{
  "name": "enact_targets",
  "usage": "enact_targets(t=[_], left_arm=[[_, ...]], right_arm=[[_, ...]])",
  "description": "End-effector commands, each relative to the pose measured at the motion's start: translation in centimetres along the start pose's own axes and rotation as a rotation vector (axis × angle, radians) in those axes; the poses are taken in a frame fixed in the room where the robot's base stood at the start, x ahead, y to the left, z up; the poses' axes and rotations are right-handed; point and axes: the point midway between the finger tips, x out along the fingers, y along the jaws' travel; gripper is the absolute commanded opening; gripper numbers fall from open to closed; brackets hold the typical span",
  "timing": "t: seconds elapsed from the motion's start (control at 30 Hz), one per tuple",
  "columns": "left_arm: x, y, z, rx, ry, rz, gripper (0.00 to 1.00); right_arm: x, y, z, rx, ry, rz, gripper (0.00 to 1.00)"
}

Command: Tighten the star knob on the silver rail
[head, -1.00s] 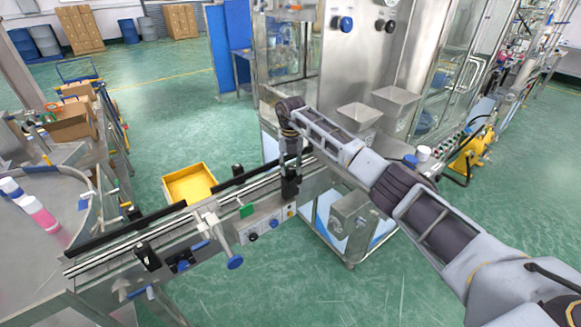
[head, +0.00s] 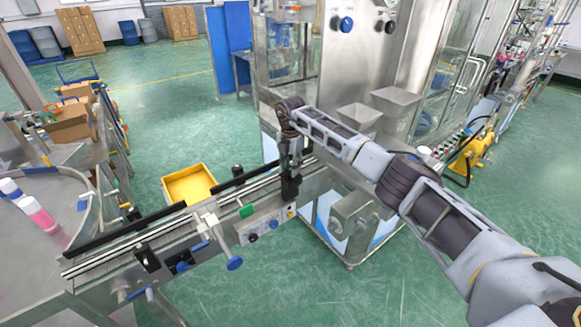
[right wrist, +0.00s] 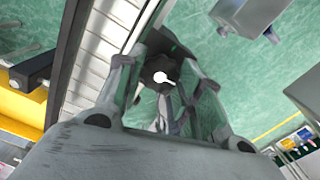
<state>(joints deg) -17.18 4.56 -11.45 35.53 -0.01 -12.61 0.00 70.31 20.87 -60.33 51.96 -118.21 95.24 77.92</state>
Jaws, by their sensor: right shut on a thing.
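The silver rail (head: 262,187) runs diagonally along the conveyor in the head view, and its pale slatted belt (right wrist: 108,42) shows at upper left in the right wrist view. My right gripper (head: 291,172) points down at the rail's right part. In the right wrist view its two fingers (right wrist: 160,90) are closed around the dark star knob (right wrist: 158,68), which has a bright white spot at its middle. In the head view the gripper mostly covers the knob, and a black block shows beneath it. My left gripper is not in view.
A small control box (head: 266,228) and a white clamp with a blue knob (head: 235,264) are on the conveyor's near side. A yellow bin (head: 188,184) stands behind it. A steel machine (head: 350,60) rises behind my right arm. Green floor is open at front right.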

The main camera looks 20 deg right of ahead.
Motion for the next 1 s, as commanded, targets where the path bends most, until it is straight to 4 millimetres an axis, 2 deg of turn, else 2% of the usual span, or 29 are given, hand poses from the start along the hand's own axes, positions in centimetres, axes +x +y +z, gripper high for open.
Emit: enact_targets(t=[0.3, 0.77, 0.8, 0.93, 1.0], left_arm=[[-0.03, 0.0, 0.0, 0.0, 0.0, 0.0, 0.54], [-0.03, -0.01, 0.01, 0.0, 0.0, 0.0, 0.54], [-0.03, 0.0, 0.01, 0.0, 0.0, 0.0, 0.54], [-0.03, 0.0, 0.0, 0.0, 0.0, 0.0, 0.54], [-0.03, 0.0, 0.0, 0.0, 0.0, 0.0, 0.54]], right_arm=[[-0.13, 0.03, 0.09, 0.104, -0.002, 0.002, 0.12], [-0.15, 0.04, 0.1, 0.119, -0.001, 0.003, 0.12], [-0.15, 0.04, 0.1, 0.119, -0.001, 0.003, 0.4], [-0.11, 0.02, 0.08, 0.118, -0.001, 0.002, 0.57], [-0.09, 0.02, 0.07, 0.118, -0.001, 0.002, 0.58]])
